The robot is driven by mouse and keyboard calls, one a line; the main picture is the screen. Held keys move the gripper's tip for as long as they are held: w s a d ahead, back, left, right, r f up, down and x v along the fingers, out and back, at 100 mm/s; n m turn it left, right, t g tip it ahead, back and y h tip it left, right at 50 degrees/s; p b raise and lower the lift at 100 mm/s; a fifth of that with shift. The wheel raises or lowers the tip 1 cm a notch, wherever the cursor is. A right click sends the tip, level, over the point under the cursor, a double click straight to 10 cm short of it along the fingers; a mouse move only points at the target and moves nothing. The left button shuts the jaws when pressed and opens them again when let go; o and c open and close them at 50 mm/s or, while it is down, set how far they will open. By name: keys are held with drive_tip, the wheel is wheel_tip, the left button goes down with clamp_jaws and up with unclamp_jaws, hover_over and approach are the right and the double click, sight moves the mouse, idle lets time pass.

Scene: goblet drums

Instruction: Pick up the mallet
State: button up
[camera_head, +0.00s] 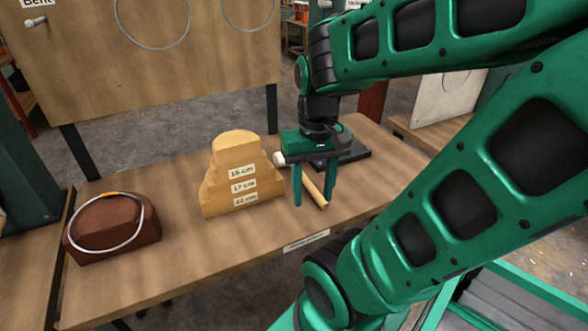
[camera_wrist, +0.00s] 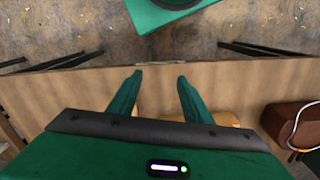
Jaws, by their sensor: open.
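The mallet (camera_head: 315,190) lies on the wooden table, right of the stepped wooden block. Its pale head (camera_head: 279,158) points to the back left and its light wooden handle runs toward the front edge. My gripper (camera_head: 313,203) points down with its green fingers apart and nothing seen held between them. In the head view the fingers overlap the handle region; I cannot tell the exact height above it. In the wrist view the open fingers (camera_wrist: 160,77) show against the table, and the mallet cannot be made out clearly there.
The stepped block (camera_head: 240,178) with size labels stands close left of the mallet. A dark red block with a metal ring (camera_head: 115,228) sits at the table's left end. A black flat object (camera_head: 350,151) lies behind my gripper. An upright board (camera_head: 150,70) stands behind.

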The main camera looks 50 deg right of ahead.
drive_tip(key=shift+c, duration=0.6)
drive_tip(key=n, duration=0.2)
hover_over(304, 175)
wheel_tip(304, 175, down, 3)
drive_tip(key=f, duration=0.4)
drive_tip(key=shift+w+a, duration=0.15)
drive_tip(key=shift+w, duration=0.15)
drive_tip(key=f, duration=0.4)
drive_tip(key=shift+s+f, duration=0.1)
drive_tip(key=shift+s, duration=0.2)
drive_tip(key=shift+f, duration=0.65)
drive_tip(key=shift+c, duration=0.6)
